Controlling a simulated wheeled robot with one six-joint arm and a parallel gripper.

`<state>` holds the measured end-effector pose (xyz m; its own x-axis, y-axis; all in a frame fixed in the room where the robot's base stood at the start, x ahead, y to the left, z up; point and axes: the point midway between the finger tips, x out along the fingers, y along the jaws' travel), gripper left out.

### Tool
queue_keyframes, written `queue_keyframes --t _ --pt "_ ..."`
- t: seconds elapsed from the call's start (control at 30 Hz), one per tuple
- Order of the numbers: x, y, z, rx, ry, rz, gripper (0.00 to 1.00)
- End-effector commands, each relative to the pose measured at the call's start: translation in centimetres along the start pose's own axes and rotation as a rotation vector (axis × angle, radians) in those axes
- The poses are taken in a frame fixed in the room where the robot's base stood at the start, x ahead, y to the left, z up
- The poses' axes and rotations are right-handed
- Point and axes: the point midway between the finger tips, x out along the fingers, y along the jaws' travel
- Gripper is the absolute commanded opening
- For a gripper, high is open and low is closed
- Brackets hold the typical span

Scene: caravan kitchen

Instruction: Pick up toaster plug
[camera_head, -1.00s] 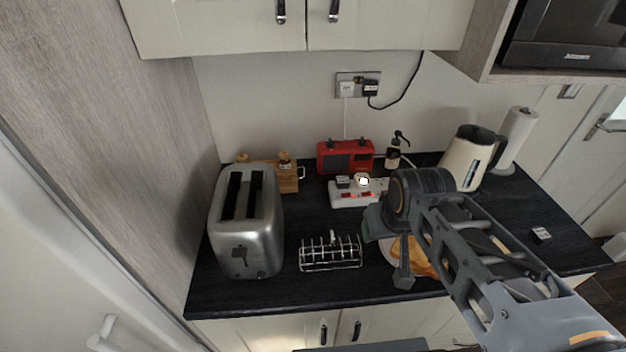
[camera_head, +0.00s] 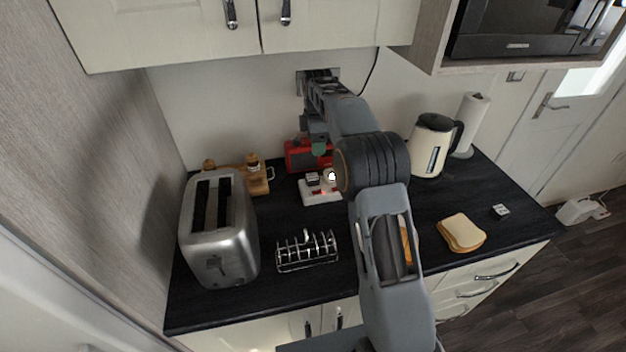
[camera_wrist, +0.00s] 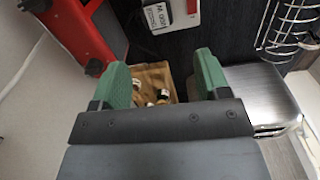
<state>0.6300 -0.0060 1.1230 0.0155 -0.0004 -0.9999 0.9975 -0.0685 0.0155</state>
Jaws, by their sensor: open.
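My gripper (camera_wrist: 162,75) is open and empty, with green fingers. In the head view a green fingertip (camera_head: 319,149) shows in front of the red radio. The white extension block (camera_head: 320,197) sits on the counter behind the toast rack. A dark plug (camera_head: 313,178) and a round pale one (camera_head: 332,176) are on it; I cannot tell which is the toaster's.
The red radio (camera_head: 298,152) stands behind the block. A wooden stand (camera_wrist: 150,78) shows between the fingers. The toast rack (camera_head: 307,252), bread (camera_head: 461,233), kettle (camera_head: 428,147) and a small black-and-white item (camera_head: 500,211) are on the counter. Cupboards (camera_head: 160,30) hang above.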

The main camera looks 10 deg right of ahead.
Motion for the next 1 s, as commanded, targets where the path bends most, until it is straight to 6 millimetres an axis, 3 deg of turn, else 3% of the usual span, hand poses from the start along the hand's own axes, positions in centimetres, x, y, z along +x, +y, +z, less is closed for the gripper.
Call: queue_keyframes --t 0.17,0.5,1.0 --pt "1.7 0.8 0.1 -0.060 0.000 -0.018 0.69" --pt "7.5 0.8 0.1 -0.070 0.000 -0.021 0.69" --pt "11.7 0.8 0.1 -0.068 0.000 -0.021 0.69"
